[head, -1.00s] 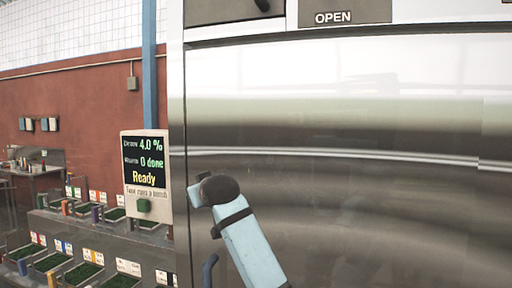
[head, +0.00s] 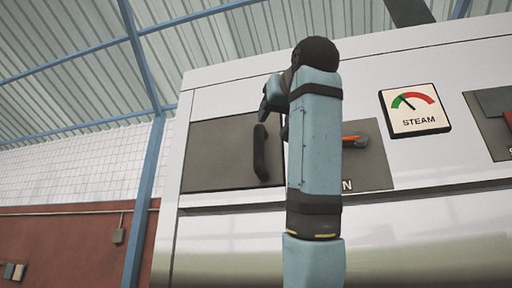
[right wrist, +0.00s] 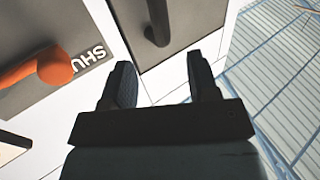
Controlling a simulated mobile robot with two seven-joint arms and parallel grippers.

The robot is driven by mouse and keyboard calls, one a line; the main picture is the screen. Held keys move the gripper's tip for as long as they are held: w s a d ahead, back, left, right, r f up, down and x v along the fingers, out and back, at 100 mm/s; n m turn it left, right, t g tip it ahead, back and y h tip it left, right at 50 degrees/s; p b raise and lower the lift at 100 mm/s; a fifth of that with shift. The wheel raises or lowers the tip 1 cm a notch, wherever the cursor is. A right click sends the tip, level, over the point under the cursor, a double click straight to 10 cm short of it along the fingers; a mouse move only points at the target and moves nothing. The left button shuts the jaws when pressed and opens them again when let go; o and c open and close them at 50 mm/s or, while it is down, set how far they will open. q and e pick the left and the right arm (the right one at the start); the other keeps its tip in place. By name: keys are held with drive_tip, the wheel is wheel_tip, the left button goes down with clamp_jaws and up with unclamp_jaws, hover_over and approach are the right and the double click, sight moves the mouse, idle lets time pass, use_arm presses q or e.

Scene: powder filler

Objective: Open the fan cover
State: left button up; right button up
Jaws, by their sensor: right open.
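A grey square panel (head: 215,158) with a black upright bar handle (head: 261,152) is on the steel machine's front; I take it to be the fan cover. It lies flat in the front and looks closed. My right gripper (head: 268,100) is raised in front of the machine, near the top right of this panel. In the right wrist view my right gripper (right wrist: 160,64) is open and empty. The black handle (right wrist: 158,22) shows beyond and between its fingertips, not gripped. My forearm hides part of the front in the head view. My left gripper is not in view.
An orange lever (head: 354,140) on a grey plate is just right of my arm; in the right wrist view the lever (right wrist: 40,68) is left of the gripper, by partly visible lettering. A steam gauge (head: 415,110) is farther right. A blue post (head: 145,190) stands left.

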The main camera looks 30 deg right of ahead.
sight(261, 137)
drive_tip(key=p+x, duration=0.1)
drive_tip(key=x, duration=0.3)
drive_tip(key=p+x, duration=0.2)
drive_tip(key=x, duration=0.1)
drive_tip(key=p+x, duration=0.2)
drive_tip(key=x, duration=0.2)
drive_tip(key=shift+w+d+r, duration=0.2)
drive_tip(key=shift+w+r, duration=0.1)
drive_tip(key=shift+w+d+f, duration=0.1)
drive_tip(key=shift+w, duration=0.45)
drive_tip(key=shift+d, duration=0.1)
drive_tip(key=shift+c, duration=0.7)
clamp_jaws()
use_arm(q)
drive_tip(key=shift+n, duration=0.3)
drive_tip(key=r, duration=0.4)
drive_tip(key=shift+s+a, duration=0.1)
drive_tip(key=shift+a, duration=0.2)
